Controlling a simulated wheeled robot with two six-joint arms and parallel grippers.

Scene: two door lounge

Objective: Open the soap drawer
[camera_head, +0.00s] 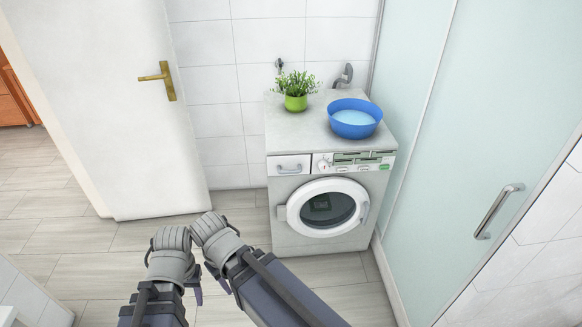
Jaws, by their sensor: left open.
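The soap drawer (289,159) is the small white panel with a handle at the upper left of the washing machine's front. It looks shut, flush with the front. The washing machine (290,222) stands against the tiled wall with its round door closed. My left gripper (172,257) is open and empty, low in the picture, left of the machine and well apart from the drawer. My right gripper (213,232) is beside it, nearer the machine and also apart from the drawer; its finger opening is unclear.
A green potted plant (296,103) and a blue basin (354,124) stand on the machine's top. A white door (115,120) with a brass handle is at the left. A frosted glass panel (440,150) closes off the right side. The tiled floor (130,275) is clear.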

